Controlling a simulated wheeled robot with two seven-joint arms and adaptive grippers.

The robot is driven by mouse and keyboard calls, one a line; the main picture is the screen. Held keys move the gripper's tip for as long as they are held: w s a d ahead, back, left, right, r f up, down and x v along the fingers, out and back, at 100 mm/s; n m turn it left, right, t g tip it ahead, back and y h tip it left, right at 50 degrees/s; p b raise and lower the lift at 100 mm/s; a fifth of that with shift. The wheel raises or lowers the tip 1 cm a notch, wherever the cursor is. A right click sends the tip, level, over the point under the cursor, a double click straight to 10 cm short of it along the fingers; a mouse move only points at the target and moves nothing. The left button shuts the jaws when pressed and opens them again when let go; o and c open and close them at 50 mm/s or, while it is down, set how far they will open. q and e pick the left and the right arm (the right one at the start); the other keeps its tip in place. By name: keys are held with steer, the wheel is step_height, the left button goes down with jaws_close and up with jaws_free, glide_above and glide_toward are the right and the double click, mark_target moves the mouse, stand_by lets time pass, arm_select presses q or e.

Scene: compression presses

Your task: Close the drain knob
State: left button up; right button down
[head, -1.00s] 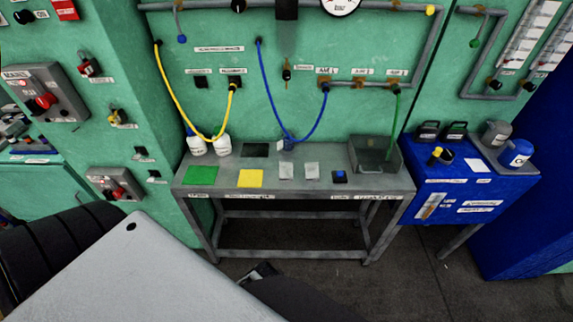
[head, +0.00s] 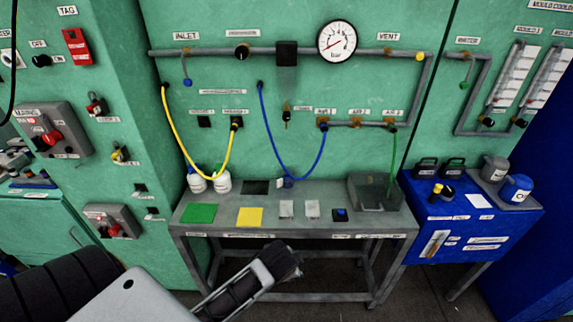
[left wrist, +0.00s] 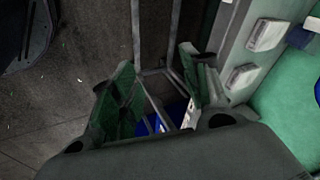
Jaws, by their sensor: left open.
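I cannot make out a label reading drain, so I cannot tell which knob is the drain knob. Candidates in the head view are a blue knob (head: 187,83) hanging under the inlet pipe, a yellow knob (head: 420,56) by the vent, a brass valve (head: 286,117) on the green wall and a green knob (head: 464,85) at the right. My left gripper (head: 292,258) is in front of the bench, below its top edge, well apart from these knobs. In the left wrist view the left gripper (left wrist: 156,85) shows its fingers spread and empty. My right gripper is not in view.
A grey bench (head: 290,227) holds white bottles, green and yellow cards, and a sink (head: 378,200). Yellow (head: 184,135) and blue (head: 270,135) hoses hang on the wall, with a pressure gauge (head: 337,41) above. A blue cabinet (head: 470,225) stands right.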

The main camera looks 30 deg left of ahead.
arm_select(q)
steer(key=w+a+r+m+t+y, duration=0.25)
steer(key=w+r+m, duration=0.3)
steer(key=r, duration=0.35)
steer(key=m+t+y, duration=0.6)
steer(key=m+t, duration=0.1)
steer(key=m, duration=0.9)
glide_toward(286, 118)
steer(key=v, duration=0.4)
steer(key=shift+s+r, duration=0.1)
steer(key=shift+s, duration=0.1)
steer(key=shift+w+a, duration=0.1)
steer(key=shift+p+x, duration=1.15)
steer(key=shift+x, duration=5.6)
steer(key=shift+w, duration=0.1)
